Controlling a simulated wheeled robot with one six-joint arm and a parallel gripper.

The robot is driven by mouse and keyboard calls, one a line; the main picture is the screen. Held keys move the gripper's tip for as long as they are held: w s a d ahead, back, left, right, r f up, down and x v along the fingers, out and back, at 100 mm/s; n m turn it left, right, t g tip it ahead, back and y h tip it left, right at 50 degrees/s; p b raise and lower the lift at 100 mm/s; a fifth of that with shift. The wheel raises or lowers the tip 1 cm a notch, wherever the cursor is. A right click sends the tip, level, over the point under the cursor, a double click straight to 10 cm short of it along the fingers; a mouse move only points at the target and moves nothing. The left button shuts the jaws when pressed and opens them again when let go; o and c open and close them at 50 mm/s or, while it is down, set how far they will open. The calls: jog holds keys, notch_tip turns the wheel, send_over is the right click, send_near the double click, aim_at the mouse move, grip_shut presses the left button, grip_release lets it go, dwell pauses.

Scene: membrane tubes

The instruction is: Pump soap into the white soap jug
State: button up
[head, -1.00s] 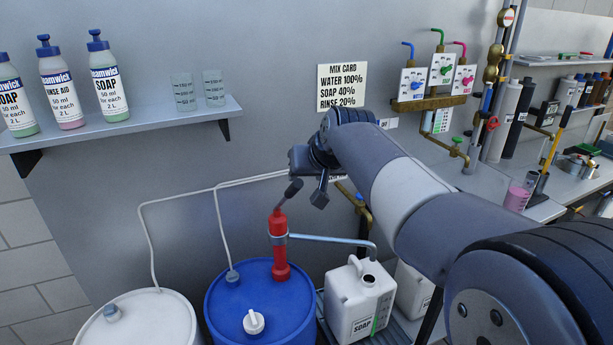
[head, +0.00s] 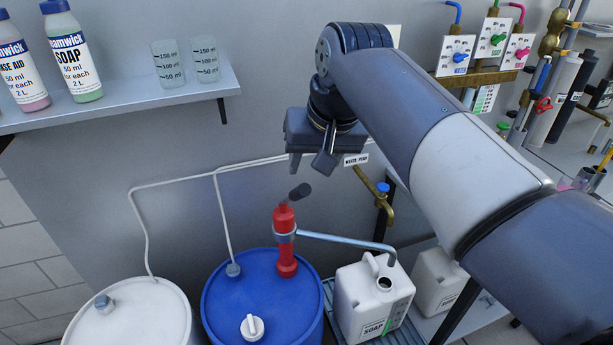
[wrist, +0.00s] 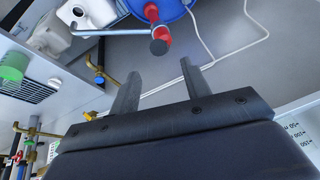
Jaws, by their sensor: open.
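The white soap jug (head: 372,297) stands on a grey slatted rack, with its SOAP label facing front and its mouth uncapped. A red hand pump (head: 285,240) with a dark grip (head: 299,192) stands on the blue drum (head: 262,300). Its grey spout (head: 345,240) reaches over to the jug's mouth. My gripper (head: 311,166) is open and empty, above the pump grip and apart from it. In the wrist view, my two fingers (wrist: 160,85) are spread, with the pump grip (wrist: 159,47) beyond them. The jug (wrist: 85,12) shows at the top left there.
A white drum (head: 135,312) stands left of the blue one, and hoses run up the wall from both. A shelf (head: 130,112) with bottles and beakers is at the upper left. A brass tap (head: 383,190) and a second white jug (head: 437,278) are near the soap jug.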

aim_at(302, 191)
jog(key=x, duration=1)
jog(key=shift+f+p, duration=0.25)
jog(key=shift+p, duration=0.15)
jog(key=shift+c, duration=0.2)
grip_shut()
